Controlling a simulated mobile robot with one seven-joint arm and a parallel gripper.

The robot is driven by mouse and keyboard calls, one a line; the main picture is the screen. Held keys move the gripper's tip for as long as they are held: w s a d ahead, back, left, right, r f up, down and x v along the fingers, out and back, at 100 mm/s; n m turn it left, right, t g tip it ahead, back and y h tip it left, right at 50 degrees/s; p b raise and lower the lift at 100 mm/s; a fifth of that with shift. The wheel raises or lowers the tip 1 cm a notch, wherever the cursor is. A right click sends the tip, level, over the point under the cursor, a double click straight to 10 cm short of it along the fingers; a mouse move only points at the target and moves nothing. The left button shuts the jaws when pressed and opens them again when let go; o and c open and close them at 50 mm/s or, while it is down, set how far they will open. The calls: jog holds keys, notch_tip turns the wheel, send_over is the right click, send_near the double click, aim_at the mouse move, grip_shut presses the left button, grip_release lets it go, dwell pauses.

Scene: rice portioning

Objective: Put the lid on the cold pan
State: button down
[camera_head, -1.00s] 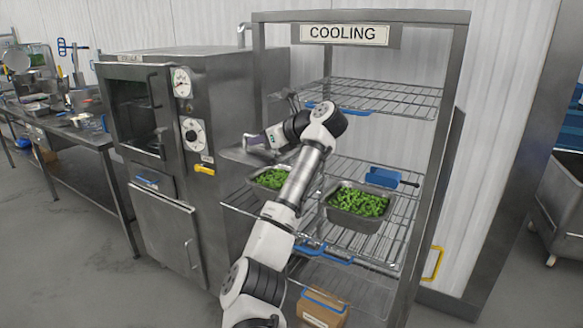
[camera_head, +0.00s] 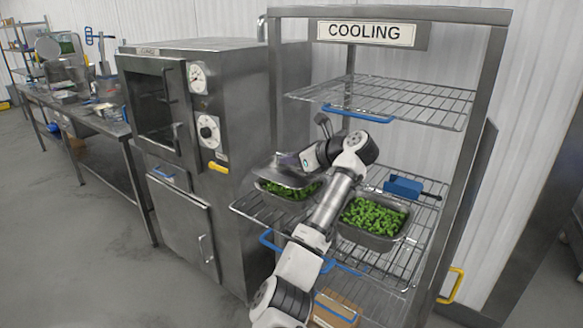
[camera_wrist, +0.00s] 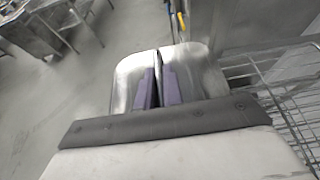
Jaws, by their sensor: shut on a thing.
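My gripper (camera_wrist: 158,80) is shut on a metal lid (camera_wrist: 196,72); its purple fingers pinch an upright part in the lid's middle. In the head view the lid (camera_head: 278,174) is tilted over the back and left of the left pan (camera_head: 268,196), which holds green vegetables. Whether lid and pan touch is unclear. The right pan (camera_head: 366,239), also full of green vegetables and uncovered, stands on the same wire shelf. My arm partly hides both pans. I cannot tell from looks which pan is cold.
The rack has a COOLING sign (camera_head: 366,33), an upper wire shelf (camera_head: 400,100) and metal posts. A blue-handled tool (camera_head: 403,187) lies behind the right pan. An oven (camera_head: 205,130) stands close on the left. A cardboard box (camera_head: 335,308) is low down.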

aim_at(294, 169)
notch_tip(294, 169, down, 3)
jog(key=shift+f+p, duration=0.15)
jog(key=shift+p, duration=0.25)
jog(key=c, duration=1.5)
grip_release()
jog(key=shift+b+v, duration=1.75)
jog(key=shift+v, duration=4.25)
